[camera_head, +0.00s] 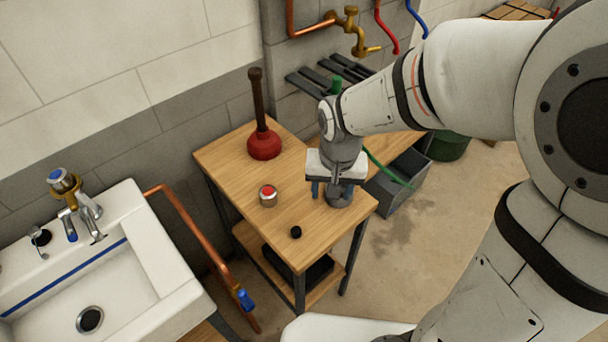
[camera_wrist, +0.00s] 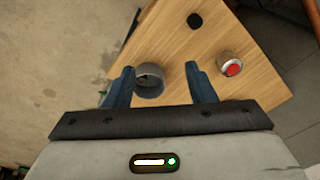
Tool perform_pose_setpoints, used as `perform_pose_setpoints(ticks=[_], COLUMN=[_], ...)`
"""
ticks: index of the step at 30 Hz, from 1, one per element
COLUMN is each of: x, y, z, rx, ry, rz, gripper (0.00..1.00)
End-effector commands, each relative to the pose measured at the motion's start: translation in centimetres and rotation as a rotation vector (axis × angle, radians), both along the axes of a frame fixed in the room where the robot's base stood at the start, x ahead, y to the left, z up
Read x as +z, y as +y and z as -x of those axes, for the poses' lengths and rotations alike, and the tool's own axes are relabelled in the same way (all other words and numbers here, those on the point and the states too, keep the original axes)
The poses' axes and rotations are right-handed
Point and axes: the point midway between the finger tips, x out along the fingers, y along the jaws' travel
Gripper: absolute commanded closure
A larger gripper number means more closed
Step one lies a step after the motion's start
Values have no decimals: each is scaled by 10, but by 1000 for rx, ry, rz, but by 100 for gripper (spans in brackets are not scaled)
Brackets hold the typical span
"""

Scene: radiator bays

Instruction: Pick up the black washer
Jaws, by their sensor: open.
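The black washer (camera_head: 295,232) is a small dark round piece lying on the wooden bench top (camera_head: 232,158) near its front edge. It also shows in the wrist view (camera_wrist: 194,20), beyond my fingertips near the top. My gripper (camera_head: 331,190) points down over the right part of the bench, to the right of the washer and apart from it. Its blue fingers are open in the wrist view (camera_wrist: 159,70). A grey round fitting (camera_wrist: 150,85) shows between and below them; I cannot tell whether they touch it.
A metal piece with a red top (camera_head: 268,195) stands left of my gripper, with a red plunger (camera_head: 264,144) behind it. A white sink (camera_head: 150,262) is at left, with a copper pipe (camera_head: 185,222) beside the bench. A grey bin (camera_head: 400,185) stands on the floor at right.

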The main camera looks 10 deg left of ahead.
Motion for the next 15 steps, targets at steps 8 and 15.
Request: perform_pose_setpoints(ticks=[8,15], x=[-79,-104], y=[67,76], z=[4,6], rx=[23,22], ry=[72,80], rz=[33,39], gripper=[50,50])
